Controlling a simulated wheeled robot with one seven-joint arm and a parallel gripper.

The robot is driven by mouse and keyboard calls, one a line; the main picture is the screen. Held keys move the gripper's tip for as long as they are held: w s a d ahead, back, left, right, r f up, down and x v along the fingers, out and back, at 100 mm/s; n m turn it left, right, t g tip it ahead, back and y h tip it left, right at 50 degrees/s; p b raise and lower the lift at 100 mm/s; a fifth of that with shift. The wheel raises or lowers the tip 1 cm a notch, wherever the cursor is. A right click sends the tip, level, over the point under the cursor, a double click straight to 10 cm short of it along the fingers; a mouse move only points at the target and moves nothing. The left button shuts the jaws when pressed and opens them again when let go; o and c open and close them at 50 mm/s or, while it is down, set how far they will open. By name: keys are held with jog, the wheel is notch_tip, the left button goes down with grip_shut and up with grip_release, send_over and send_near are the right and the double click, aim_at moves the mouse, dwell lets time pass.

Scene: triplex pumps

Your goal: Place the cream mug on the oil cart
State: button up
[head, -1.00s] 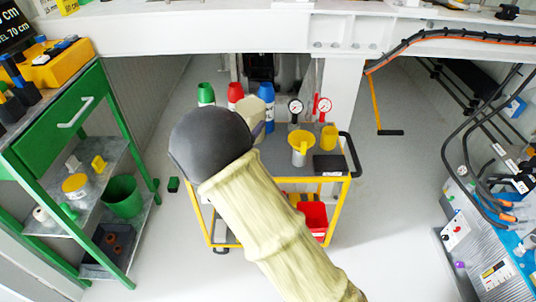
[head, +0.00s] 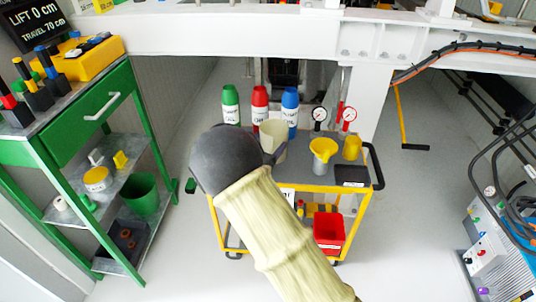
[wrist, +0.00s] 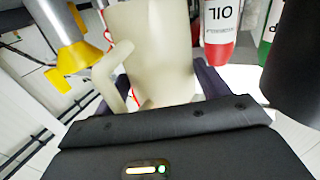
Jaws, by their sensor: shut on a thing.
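The cream mug (head: 273,143) is in my gripper, over the left part of the oil cart (head: 318,188), in front of the bottles. In the wrist view the mug (wrist: 152,50) looks close to upright, with its handle on the left. My gripper (wrist: 150,85) is shut on the mug; its dark fingers show on both sides of it. In the head view my dark wrist covers the cart's left front corner and most of the gripper. I cannot tell whether the mug's base touches the grey top.
Green (head: 230,105), red (head: 260,105) and blue (head: 290,108) bottles stand along the cart's back. Gauges (head: 319,115), a yellow funnel (head: 322,152), a yellow cup (head: 352,148) and a black tray (head: 351,176) occupy its right. A green shelf unit (head: 125,85) stands left.

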jog(key=shift+f+b, duration=0.7)
jog(key=shift+f, duration=1.15)
jog(key=o, duration=1.1)
jog(key=shift+f, duration=0.1)
jog(key=shift+o, duration=0.2)
jog(key=shift+s+a, duration=0.15)
jog(key=shift+s, duration=0.05)
jog(key=p+v, duration=0.2)
jog(key=v, duration=0.9)
jog(key=shift+s+p, duration=0.3)
